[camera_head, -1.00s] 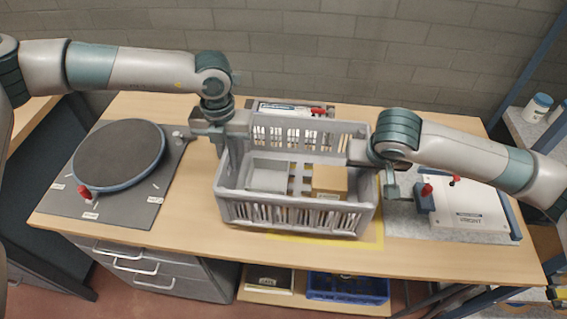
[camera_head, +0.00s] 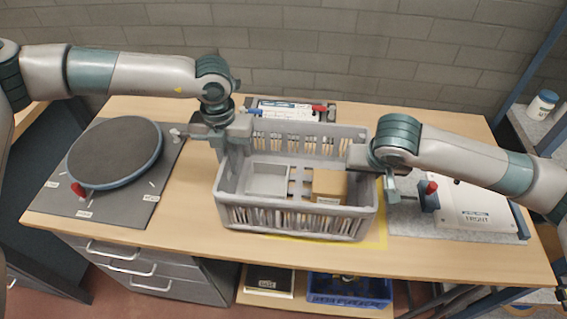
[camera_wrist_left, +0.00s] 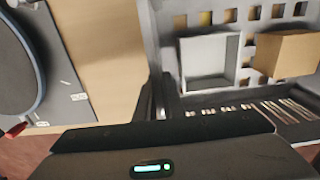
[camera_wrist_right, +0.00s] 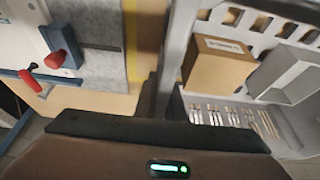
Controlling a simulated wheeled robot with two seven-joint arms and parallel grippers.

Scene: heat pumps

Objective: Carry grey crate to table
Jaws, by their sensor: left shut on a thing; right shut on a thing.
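The grey crate (camera_head: 296,222) is at the middle of the wooden table (camera_head: 190,238), above or on a yellow-outlined area; I cannot tell whether its base touches. It looks level and holds a grey open box (camera_head: 268,180) and a brown cardboard box (camera_head: 329,184). My left gripper (camera_head: 236,140) is shut on the crate's left wall. My right gripper (camera_head: 358,158) is shut on its right wall. The crate's slatted wall and both boxes also show in the left wrist view (camera_wrist_left: 225,102) and the right wrist view (camera_wrist_right: 290,125).
A dark round turntable (camera_head: 116,152) on a grey board is on the left. A white panel fixture with red knobs (camera_head: 474,206) is on the right. A fixture with blue and red ends (camera_head: 288,110) lies behind the crate. Drawers and a blue bin (camera_head: 348,288) are below.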

